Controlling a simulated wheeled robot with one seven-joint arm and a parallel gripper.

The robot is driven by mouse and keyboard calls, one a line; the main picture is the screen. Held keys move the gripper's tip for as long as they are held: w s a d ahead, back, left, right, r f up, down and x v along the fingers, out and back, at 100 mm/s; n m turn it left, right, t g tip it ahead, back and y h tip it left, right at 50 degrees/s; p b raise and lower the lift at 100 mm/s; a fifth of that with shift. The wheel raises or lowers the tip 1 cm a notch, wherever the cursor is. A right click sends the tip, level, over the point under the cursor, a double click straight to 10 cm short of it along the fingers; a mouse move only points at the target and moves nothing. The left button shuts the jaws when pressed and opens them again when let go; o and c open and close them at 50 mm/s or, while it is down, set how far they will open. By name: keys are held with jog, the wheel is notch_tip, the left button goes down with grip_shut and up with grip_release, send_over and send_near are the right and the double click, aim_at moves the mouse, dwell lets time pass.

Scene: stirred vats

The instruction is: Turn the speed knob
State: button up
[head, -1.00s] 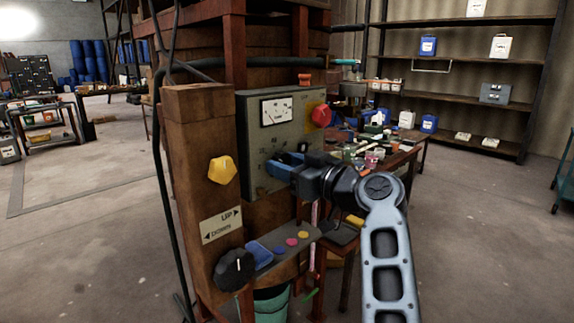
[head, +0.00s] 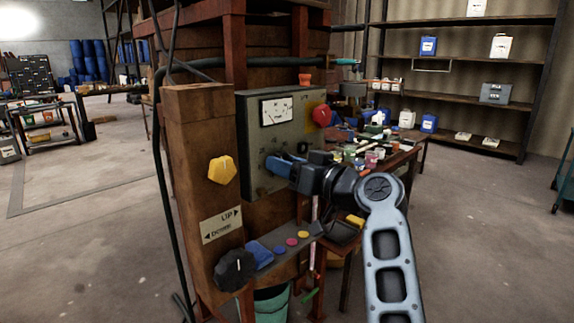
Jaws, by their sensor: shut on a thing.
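The grey control panel (head: 248,120) is fixed on the wooden vat stand. It has a white dial gauge (head: 276,111) at the upper left and a red knob (head: 321,115) at the upper right. My gripper (head: 277,163), with blue fingers, reaches in from the right to the panel's lower part. It is shut at the front of the panel where a dial scale shows around it. The speed knob there is hidden by the fingers, so its pointer cannot be read.
A yellow knob (head: 222,170) and a black knob (head: 236,269) stick out from the wooden post (head: 190,215) left of the panel. A narrow ledge (head: 300,238) with coloured discs lies below. A cluttered bench (head: 400,155) stands behind my arm. The floor at right is clear.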

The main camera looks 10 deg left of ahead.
jog(key=m+p, duration=0.7)
jog(key=m, duration=0.9)
jog(key=shift+r+p, duration=0.15)
jog(key=shift+p, duration=0.25)
jog(key=shift+d, duration=0.1)
jog(key=o, duration=1.1)
jog(key=shift+c, duration=0.2)
jog(key=shift+s, duration=0.1)
jog(key=v, duration=0.7)
jog(key=shift+s+d+b, duration=0.2)
jog(key=shift+d+b, duration=0.05)
jog(key=shift+b, duration=0.2)
